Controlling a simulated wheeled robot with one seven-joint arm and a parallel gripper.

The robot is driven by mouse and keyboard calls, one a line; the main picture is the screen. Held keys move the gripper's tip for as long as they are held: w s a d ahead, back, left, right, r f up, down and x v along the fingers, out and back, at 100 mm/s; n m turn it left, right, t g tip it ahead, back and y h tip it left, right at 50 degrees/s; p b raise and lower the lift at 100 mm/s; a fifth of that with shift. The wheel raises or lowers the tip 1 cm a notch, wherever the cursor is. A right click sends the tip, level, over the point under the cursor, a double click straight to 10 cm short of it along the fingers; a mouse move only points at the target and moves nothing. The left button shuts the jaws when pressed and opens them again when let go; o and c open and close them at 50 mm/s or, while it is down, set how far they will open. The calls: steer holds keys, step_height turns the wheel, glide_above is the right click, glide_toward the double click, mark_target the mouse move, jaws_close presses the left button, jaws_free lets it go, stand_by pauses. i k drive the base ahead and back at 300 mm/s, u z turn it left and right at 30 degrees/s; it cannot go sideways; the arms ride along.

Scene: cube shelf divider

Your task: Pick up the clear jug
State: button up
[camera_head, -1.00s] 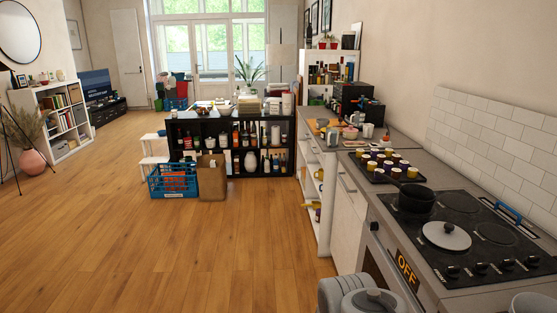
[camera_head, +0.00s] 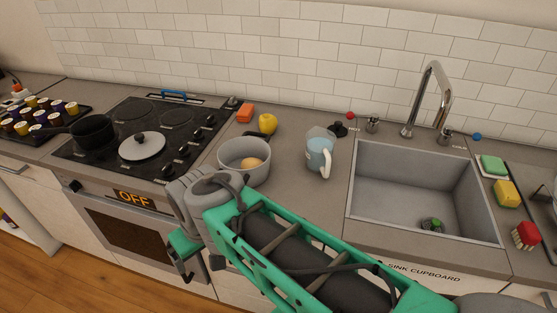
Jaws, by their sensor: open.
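The clear jug (camera_head: 320,152) stands upright on the grey counter, between the white pot and the sink. It has a white handle on its right and pale blue contents or tint. My gripper (camera_head: 183,260) is at the lower left of my green arm, in front of the oven and below the counter edge. It is open, with nothing seen between its fingers. It is well to the left of the jug and nearer to me. My arm crosses the lower middle of the view and hides part of the counter front.
A white pot (camera_head: 244,163) with a round tan item in it stands left of the jug. The hob (camera_head: 150,135) is on the left.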

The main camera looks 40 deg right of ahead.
mark_target(319, 142)
steer(key=z, duration=0.35)
steer(key=k, duration=0.5)
steer(key=z, duration=0.35)
steer(key=i, duration=0.35)
steer(key=z, duration=0.75)
